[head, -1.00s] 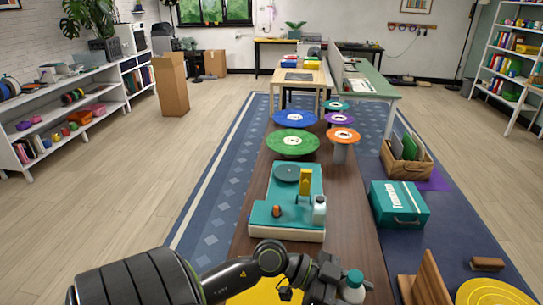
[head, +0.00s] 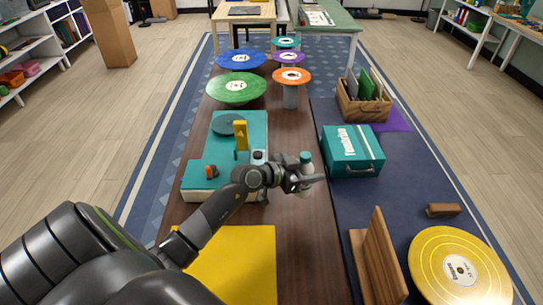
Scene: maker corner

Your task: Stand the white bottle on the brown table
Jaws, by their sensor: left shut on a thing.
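My left gripper (head: 303,182) reaches in from the left over the brown table (head: 305,245). It is shut on a white bottle with a teal cap (head: 306,160). The bottle looks about upright, near the table's right edge. The fingers hide part of its body, and I cannot tell whether its base touches the table. My right gripper is not in view.
A yellow mat (head: 240,265) lies nearer. Round coloured stands (head: 237,89) fill the table's far end. A teal case (head: 352,150) sits right of the table.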

